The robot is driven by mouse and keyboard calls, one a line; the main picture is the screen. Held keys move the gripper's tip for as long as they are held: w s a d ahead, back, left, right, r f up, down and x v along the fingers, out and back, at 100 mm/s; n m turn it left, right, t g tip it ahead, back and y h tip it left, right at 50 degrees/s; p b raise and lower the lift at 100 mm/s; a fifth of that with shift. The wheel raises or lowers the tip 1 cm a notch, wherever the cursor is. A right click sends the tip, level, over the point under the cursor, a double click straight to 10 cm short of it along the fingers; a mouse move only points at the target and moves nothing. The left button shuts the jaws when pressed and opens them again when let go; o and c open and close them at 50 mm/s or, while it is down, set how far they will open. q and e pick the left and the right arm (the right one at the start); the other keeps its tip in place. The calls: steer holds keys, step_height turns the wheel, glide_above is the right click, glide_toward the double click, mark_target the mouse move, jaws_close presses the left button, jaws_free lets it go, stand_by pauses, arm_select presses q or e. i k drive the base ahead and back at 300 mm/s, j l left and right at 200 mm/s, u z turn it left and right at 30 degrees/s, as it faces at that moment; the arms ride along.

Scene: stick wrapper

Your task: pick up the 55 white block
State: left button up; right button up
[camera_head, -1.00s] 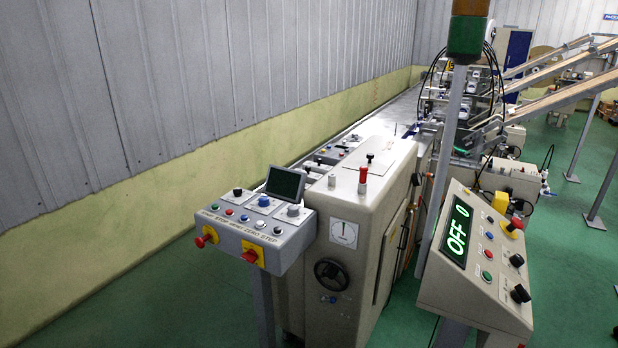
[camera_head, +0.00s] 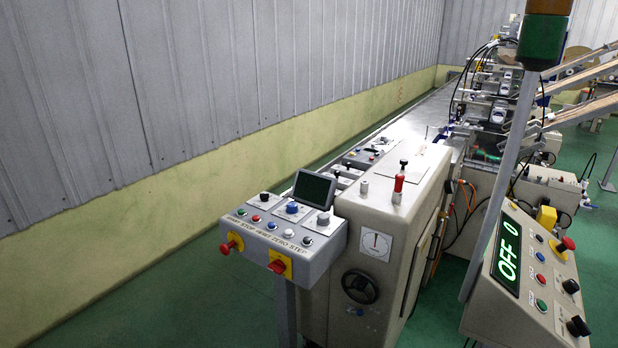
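No white block marked 55 can be made out in the head view. Neither of my grippers shows in the head view, so their state is not visible. The stick wrapper machine (camera_head: 385,225) stands in the middle, with a long flat metal bed (camera_head: 425,120) running away behind it.
A grey button panel (camera_head: 285,230) on a post stands at the machine's near left. A tilted control box (camera_head: 530,285) with a green "OFF 0" display is at the right. A pole with a signal lamp (camera_head: 543,40) rises beside it. Green floor (camera_head: 190,300) is clear at the left.

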mark_target(342, 183)
steer(key=i+j+u, duration=0.3)
steer(key=u, duration=0.15)
steer(key=i+j+u, duration=0.15)
steer(key=i+u, duration=0.65)
steer(key=u, duration=0.15)
steer(key=i+j, duration=0.1)
steer(key=i, duration=0.6)
steer(key=i+j, duration=0.1)
steer(key=i, duration=0.6)
steer(key=i+l+z, duration=0.15)
steer(key=i+z, duration=0.7)
steer(key=i+j+z, duration=0.1)
steer(key=i+z, duration=0.35)
steer(key=i+j+z, duration=0.25)
steer(key=i+z, duration=0.15)
steer(key=i+l+z, duration=0.25)
steer(key=z, duration=0.15)
steer(key=i+l+z, duration=0.15)
steer(key=z, duration=0.25)
steer(key=i+z, duration=0.65)
steer(key=z, duration=0.15)
steer(key=i+j+z, duration=0.15)
steer(key=i+z, duration=0.25)
steer(key=i+l+z, duration=0.25)
steer(key=j, duration=0.1)
